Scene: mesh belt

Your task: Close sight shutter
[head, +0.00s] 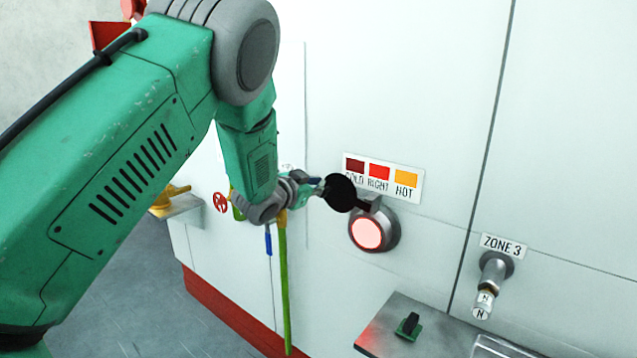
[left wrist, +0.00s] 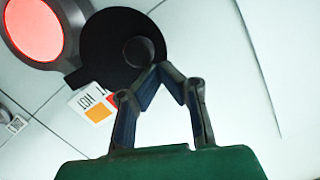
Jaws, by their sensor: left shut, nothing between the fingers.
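The sight shutter (head: 340,193) is a black disc on a short arm, swung to the upper left of the round sight glass (head: 368,232). The glass glows pinkish red in a grey metal ring and is uncovered. In the left wrist view the shutter (left wrist: 105,50) is a dark disc with a round knob (left wrist: 138,52), beside the red glass (left wrist: 35,25). My left gripper (head: 318,187) is at the shutter's left side. Its fingertips (left wrist: 168,70) are together and empty, close by the knob; I cannot tell whether they touch it. My right gripper is not in view.
A colour label (head: 383,178) reading COLD, RIGHT, HOT sits above the glass. A fitting under the ZONE 3 sign (head: 503,245) sticks out at the right. A metal shelf with a green-based black switch (head: 409,324) juts out below. A green hose (head: 284,290) hangs beneath my left wrist.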

